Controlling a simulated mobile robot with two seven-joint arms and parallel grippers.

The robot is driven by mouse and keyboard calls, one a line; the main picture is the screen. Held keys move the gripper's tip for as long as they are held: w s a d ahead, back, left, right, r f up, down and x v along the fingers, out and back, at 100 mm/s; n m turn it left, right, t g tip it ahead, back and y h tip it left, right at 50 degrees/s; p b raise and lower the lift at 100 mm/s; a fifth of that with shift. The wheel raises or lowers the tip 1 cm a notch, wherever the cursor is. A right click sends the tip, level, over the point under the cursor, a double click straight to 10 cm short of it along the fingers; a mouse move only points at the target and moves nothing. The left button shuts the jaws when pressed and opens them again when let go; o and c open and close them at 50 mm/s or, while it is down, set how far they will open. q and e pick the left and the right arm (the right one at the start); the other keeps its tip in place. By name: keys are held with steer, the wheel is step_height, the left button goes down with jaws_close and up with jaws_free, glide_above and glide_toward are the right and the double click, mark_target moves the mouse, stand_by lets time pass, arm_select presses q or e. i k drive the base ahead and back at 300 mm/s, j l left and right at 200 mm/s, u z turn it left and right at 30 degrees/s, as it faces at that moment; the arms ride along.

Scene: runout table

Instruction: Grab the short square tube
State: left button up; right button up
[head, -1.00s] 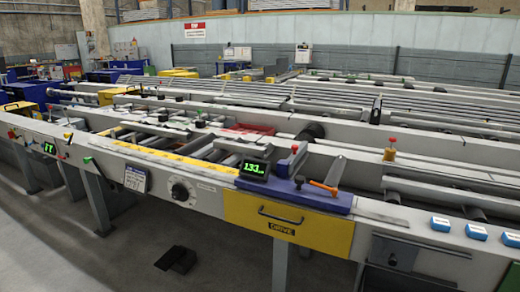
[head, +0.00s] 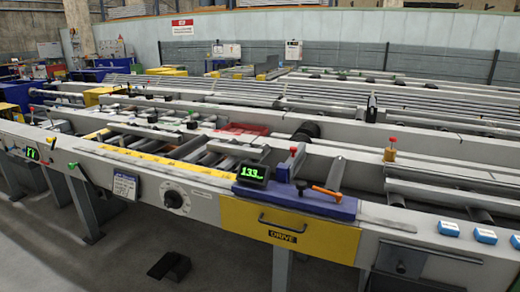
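Neither of my grippers shows in the head view. I cannot surely tell which piece is the short square tube. A short grey bar (head: 238,146) lies across the rollers of the runout table (head: 205,185), behind the green-lit display, and looks like a straight-edged tube. Its ends are too small to make out. Longer grey bars (head: 420,105) lie on the far side of the table.
A display reading 133 (head: 252,173), a blue plate (head: 300,200) with an orange-handled lever (head: 327,193), and a yellow DRIVE drawer (head: 285,232) are at the near edge. A black foot pedal (head: 168,265) lies on the floor.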

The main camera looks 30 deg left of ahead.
mark_target(249, 153)
steer(key=i+j+z, duration=0.1)
steer(key=j+z, duration=0.25)
steer(key=j, duration=0.4)
steer(key=j+z, duration=0.4)
steer(key=j, duration=0.3)
steer(key=j+z, duration=0.1)
steer(key=j, duration=0.7)
steer(key=k+j, duration=0.1)
steer(key=j, duration=0.65)
steer(key=z, duration=0.05)
